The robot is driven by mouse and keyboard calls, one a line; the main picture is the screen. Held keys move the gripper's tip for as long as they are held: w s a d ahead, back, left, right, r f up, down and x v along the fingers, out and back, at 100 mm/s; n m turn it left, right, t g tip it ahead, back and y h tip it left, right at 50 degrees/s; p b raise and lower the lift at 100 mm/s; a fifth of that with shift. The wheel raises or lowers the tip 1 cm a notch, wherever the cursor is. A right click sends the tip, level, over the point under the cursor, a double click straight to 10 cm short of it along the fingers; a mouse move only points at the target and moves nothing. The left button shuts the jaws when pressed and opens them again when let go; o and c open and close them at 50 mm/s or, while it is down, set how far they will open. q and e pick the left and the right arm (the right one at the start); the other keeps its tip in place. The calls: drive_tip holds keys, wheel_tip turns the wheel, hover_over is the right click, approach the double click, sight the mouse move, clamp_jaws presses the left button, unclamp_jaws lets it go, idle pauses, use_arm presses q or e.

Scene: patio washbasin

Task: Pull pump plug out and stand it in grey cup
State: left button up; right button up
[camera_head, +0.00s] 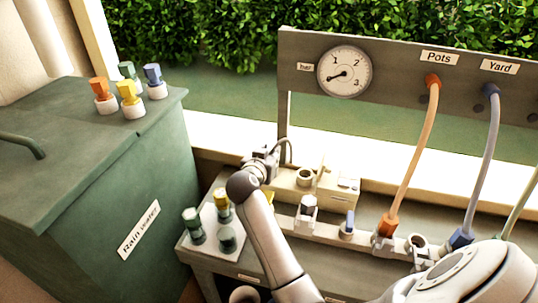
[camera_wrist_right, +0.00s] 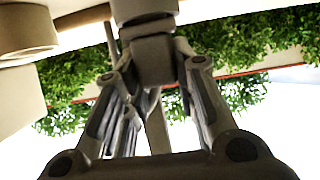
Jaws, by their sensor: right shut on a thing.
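My right gripper (camera_head: 262,160) is at the back of the bench, above and left of a cream box (camera_head: 338,186). In the right wrist view its two fingers (camera_wrist_right: 157,72) are shut on a grey-beige block (camera_wrist_right: 154,58), which looks like the pump plug. A wider round part (camera_wrist_right: 143,8) shows beyond the block; I cannot tell if they are joined. A thin grey cable (camera_head: 289,146) loops beside the gripper. A round grey rim (camera_head: 243,294), possibly the grey cup, is cut off at the bottom edge. My left gripper is not in view.
A pale tray (camera_head: 208,246) with green and yellow fittings stands left of my arm. Orange (camera_head: 412,150) and blue-grey (camera_head: 487,150) hoses run from the gauge panel (camera_head: 300,52) to the bench rail. A green rain-water box (camera_head: 150,185) stands left.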

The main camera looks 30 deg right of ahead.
drive_tip(key=shift+f, duration=0.2)
drive_tip(key=o, duration=0.7)
drive_tip(key=shift+o, duration=0.2)
drive_tip(key=shift+a+r, duration=0.1)
